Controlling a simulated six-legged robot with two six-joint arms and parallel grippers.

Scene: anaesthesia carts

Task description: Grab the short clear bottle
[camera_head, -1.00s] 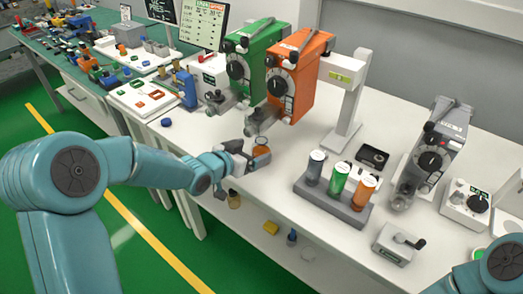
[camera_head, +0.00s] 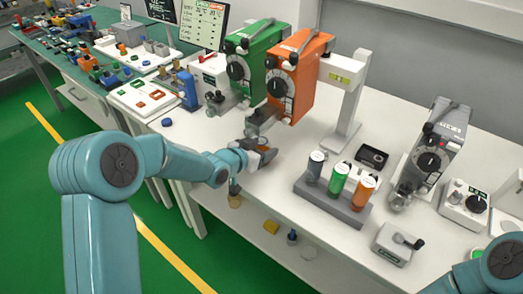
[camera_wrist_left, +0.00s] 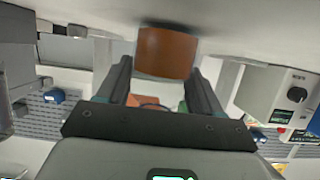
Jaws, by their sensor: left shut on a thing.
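A short, round, orange-brown thing (camera_wrist_left: 165,52) sits between my left fingertips in the left wrist view. It fits a short bottle with amber contents, but I cannot tell whether its wall is clear. In the head view, my left gripper (camera_head: 260,150) is low over the white table, in front of the orange vaporizer. It is shut on this short bottle (camera_head: 268,154), which is partly hidden by the fingers. The gripper also shows in the left wrist view (camera_wrist_left: 162,88). My right gripper is out of view.
The orange vaporizer (camera_head: 294,80) and green vaporizer (camera_head: 252,62) stand close behind. A rack (camera_head: 330,198) with grey, green and orange canisters stands to the right. A small black tray (camera_head: 372,156) lies behind it. The table's front edge is close to my left arm.

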